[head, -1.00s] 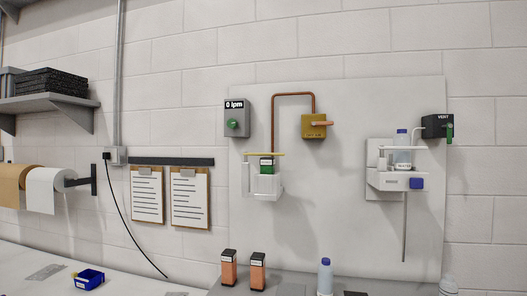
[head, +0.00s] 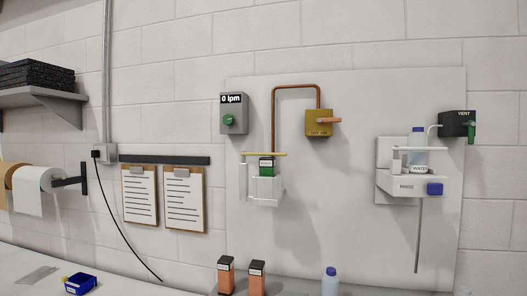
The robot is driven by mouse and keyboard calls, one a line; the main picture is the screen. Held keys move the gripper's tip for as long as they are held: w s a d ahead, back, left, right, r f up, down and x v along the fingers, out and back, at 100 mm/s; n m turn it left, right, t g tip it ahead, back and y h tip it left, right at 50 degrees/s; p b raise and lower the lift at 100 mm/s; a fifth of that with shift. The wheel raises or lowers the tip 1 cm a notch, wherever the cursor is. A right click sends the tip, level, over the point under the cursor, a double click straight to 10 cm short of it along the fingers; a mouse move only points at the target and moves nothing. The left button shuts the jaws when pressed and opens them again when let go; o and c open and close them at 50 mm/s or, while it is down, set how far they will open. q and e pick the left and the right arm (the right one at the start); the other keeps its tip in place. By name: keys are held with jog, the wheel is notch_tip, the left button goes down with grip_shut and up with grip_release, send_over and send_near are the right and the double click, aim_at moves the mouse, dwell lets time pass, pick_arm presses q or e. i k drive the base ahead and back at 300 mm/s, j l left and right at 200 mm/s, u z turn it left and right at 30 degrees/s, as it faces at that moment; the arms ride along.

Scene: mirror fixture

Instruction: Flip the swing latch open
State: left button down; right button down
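No part is labelled as the swing latch. A thin yellow bar (head: 263,154) lies level across the top of a white wall holder (head: 265,199), above a green cartridge (head: 267,170) with a dark, labelled top. A white holder (head: 402,186) on the right has a thin light bar (head: 430,149) level across its bottle (head: 417,168) and a blue block (head: 435,189) on its front. I cannot tell which bar is the latch. Neither of my grippers is in view.
A grey panel (head: 345,100) carries a "0 lpm" box (head: 233,113), a brass valve block (head: 319,124) with a copper pipe, and a black "VENT" box (head: 457,123). Orange canisters (head: 225,279) and a bottle (head: 330,282) stand below. A grey shelf (head: 45,97) juts out at left.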

aim_at(244, 154)
jog(key=i+l, duration=0.15)
jog(key=i, duration=1.05)
